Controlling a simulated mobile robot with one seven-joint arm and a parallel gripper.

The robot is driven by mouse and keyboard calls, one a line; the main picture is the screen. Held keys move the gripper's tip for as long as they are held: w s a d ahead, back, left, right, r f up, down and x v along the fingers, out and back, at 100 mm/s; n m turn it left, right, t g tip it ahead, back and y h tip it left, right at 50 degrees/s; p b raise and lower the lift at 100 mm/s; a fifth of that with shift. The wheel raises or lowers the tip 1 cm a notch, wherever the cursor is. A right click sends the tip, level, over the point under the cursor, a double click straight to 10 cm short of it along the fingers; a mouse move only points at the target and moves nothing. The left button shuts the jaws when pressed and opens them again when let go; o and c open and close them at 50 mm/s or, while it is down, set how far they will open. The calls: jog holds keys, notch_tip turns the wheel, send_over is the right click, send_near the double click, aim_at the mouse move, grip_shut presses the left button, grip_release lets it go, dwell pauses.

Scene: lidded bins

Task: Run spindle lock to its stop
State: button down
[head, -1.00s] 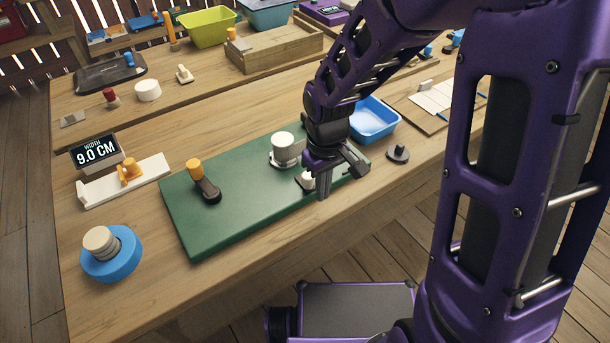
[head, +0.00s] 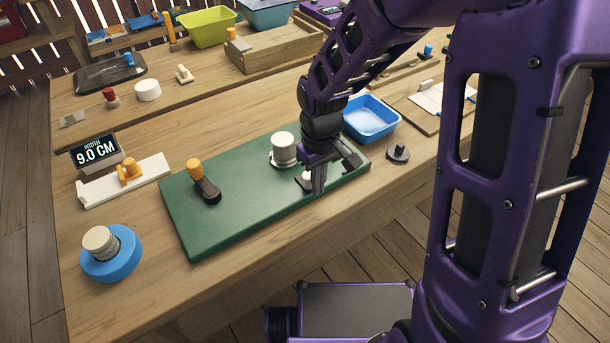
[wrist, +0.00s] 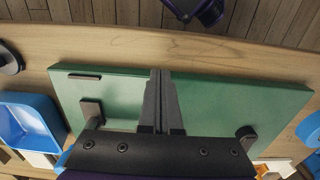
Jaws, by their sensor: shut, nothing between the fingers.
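A green board (head: 235,212) lies on the workbench. On it are a black lever with an orange knob (head: 195,168), a white round knob on a grey base (head: 283,150) and a small white piece (head: 303,181) beside my fingers. I cannot tell which is the spindle lock. My gripper (head: 318,191) is shut and empty, pointing down at the board's right part. Whether it touches the white piece is unclear. In the wrist view my gripper (wrist: 159,74) is over the green board (wrist: 215,100), with a dark slot (wrist: 84,76) and a grey block (wrist: 91,109) to its left.
A blue tray (head: 371,118) and a black knob (head: 398,153) stand right of the board. A blue disc with a beige knob (head: 111,252) and a white slide gauge (head: 150,172) with a "9.0 CM" display (head: 96,151) are at left. The bench front is clear.

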jog(key=shift+w+a, duration=0.2)
jog(key=shift+w, duration=0.15)
jog(key=shift+w+a, duration=0.1)
jog(key=shift+w+a, duration=0.45)
jog(key=shift+w, duration=0.25)
jog(key=shift+w+a, duration=0.45)
jog(key=shift+w, duration=0.2)
jog(key=shift+s+d, duration=0.45)
jog(key=shift+s, duration=0.2)
jog(key=shift+r+p, duration=2.85)
jog(key=shift+r, duration=0.7)
